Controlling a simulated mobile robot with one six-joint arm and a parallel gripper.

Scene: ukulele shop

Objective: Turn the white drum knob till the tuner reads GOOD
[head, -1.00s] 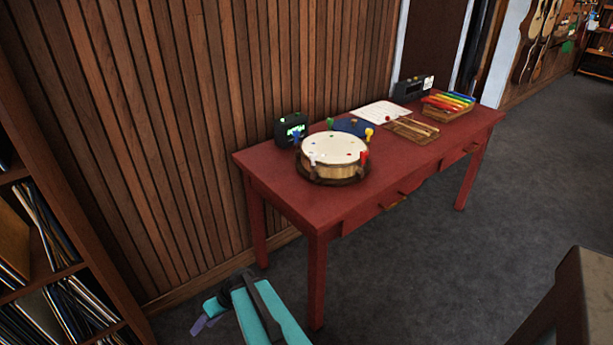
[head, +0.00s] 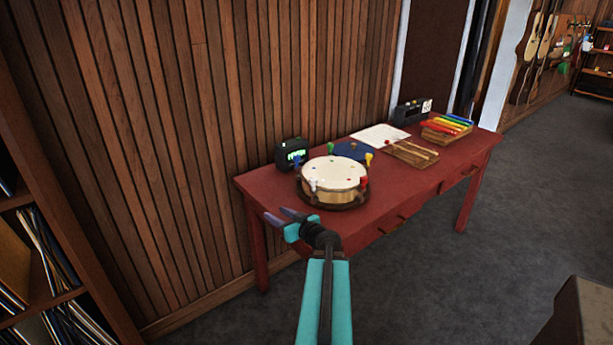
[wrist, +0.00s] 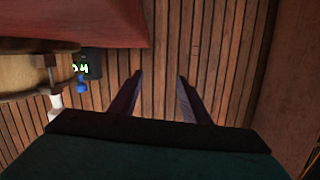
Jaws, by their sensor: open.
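The drum (head: 334,176) sits on the red table with a pale round top and coloured knobs around its rim. The white knob (head: 313,187) is on its near-left side; it also shows in the wrist view (wrist: 55,104). The black tuner (head: 291,154) stands behind the drum at left with glowing green characters, too small to read; it is partly hidden in the wrist view (wrist: 90,63). My gripper (head: 279,215) is open and empty, at the table's left end, left of and nearer than the drum. Its fingers (wrist: 160,77) are apart from the white knob.
A blue knob (head: 296,163) is close to the white one, and a red knob (head: 364,183) is at the drum's right. Sheet paper (head: 380,136), a wooden instrument (head: 411,153) and a rainbow xylophone (head: 446,128) lie farther right. A slatted wall (head: 220,110) stands behind the table.

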